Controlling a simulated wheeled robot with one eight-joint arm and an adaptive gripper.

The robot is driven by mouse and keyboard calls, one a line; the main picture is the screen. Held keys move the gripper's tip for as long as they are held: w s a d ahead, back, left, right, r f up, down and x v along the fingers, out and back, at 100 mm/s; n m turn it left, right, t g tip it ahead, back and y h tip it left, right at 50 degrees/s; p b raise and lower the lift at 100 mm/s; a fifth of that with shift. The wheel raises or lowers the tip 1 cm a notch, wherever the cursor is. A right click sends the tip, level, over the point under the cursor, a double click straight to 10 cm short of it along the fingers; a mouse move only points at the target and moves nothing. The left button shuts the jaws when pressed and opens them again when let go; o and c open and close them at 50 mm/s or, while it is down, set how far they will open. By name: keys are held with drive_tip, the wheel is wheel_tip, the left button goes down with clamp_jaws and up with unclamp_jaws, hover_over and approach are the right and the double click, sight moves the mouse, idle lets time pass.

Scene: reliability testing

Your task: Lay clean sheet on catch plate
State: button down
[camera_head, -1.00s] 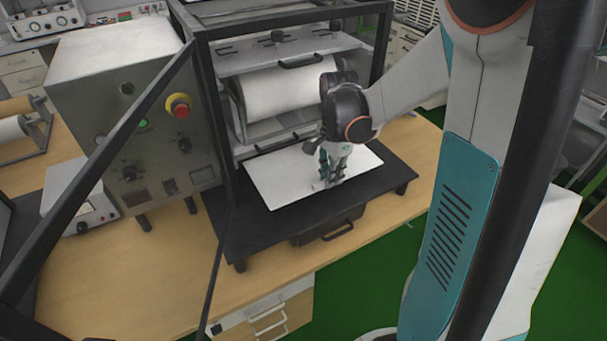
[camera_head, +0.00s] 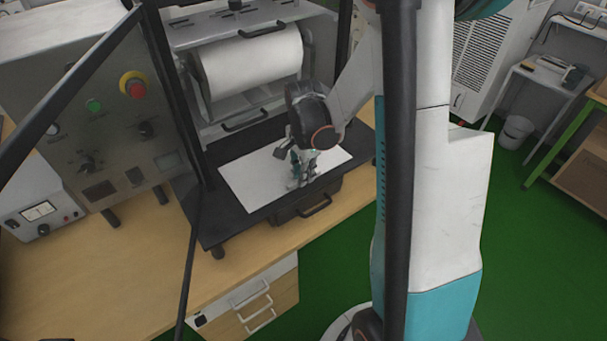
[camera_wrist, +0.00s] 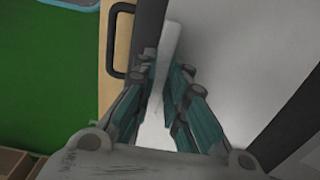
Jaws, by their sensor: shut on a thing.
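A white sheet (camera_head: 245,188) lies flat, or nearly so, over the black catch plate (camera_head: 222,226) in front of the roller machine. I cannot tell whether it touches the plate all over. My gripper (camera_head: 300,181) points down at the sheet's front part, right of its middle. In the wrist view the fingers of my gripper (camera_wrist: 166,88) are close together on a narrow pale piece of the sheet (camera_wrist: 168,42). The rest of the sheet (camera_wrist: 222,65) spreads to the right there, with dark plate (camera_wrist: 150,22) beside it.
A large white roll (camera_head: 250,62) sits in the machine behind the plate. Black frame bars (camera_head: 172,85) stand close on the left. A control box (camera_head: 95,140) with a red button is at left. A drawer handle (camera_head: 315,207) juts out below the plate's front edge.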

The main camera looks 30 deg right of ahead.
drive_tip(key=shift+f, duration=0.15)
drive_tip(key=c, duration=1.6)
unclamp_jaws()
wheel_tip(320, 180, up, 12)
drive_tip(key=p, duration=0.4)
drive_tip(key=shift+r, duration=0.2)
